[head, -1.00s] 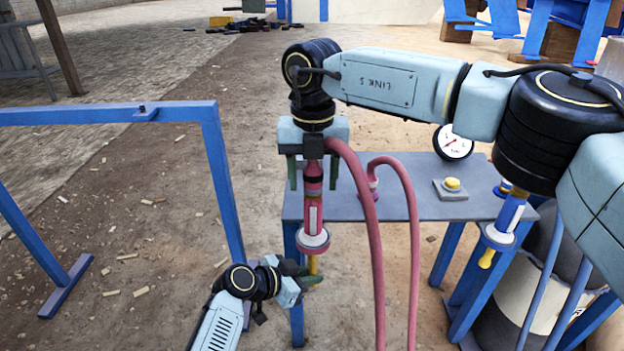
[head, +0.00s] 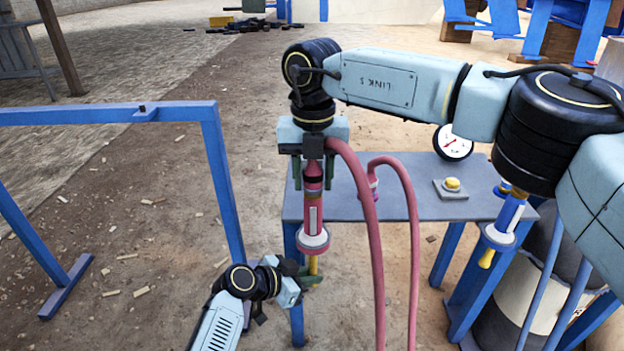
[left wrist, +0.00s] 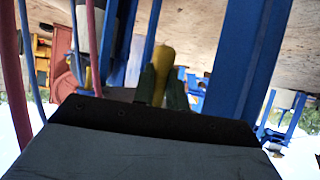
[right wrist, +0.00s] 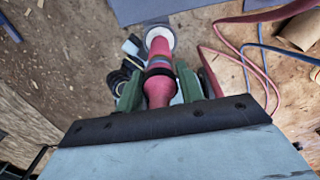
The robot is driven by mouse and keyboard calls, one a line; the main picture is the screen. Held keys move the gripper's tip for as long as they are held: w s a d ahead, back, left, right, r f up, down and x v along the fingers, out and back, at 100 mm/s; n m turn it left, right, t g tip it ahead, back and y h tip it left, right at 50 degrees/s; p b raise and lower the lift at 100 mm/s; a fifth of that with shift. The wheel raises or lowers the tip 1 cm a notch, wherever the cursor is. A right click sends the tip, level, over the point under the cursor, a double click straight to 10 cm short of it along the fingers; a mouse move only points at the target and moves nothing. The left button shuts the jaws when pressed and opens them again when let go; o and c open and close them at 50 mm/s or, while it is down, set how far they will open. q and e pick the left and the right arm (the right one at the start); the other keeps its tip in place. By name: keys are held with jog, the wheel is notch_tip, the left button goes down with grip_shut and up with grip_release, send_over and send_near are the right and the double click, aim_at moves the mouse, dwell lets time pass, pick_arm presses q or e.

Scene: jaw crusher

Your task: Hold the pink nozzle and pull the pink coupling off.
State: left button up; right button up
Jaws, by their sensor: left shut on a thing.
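The pink nozzle (head: 313,214) stands upright in the head view, with a pale flange and a yellow tip (left wrist: 163,67) below. My left gripper (head: 312,278) is shut on the yellow tip; its dark green fingers (left wrist: 161,88) flank it in the left wrist view. The pink coupling (head: 313,172) sits on top of the nozzle, joined to it, with a pink hose beside it. My right gripper (head: 312,178) points down from above. Its green fingers (right wrist: 160,88) stand on both sides of the coupling (right wrist: 159,88), with a small gap, open.
A grey table (head: 400,208) stands behind, carrying a gauge (head: 452,143) and a yellow button (head: 452,184). A blue nozzle (head: 505,220) hangs at its right edge. Pink hoses (head: 414,250) loop down in front. A blue frame (head: 215,150) stands left.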

aim_at(313, 162)
grip_shut()
jog(key=shift+r, duration=0.15)
jog(key=shift+r, duration=2.85)
pick_arm(q)
jog(key=o, duration=0.8)
jog(key=shift+o, duration=0.2)
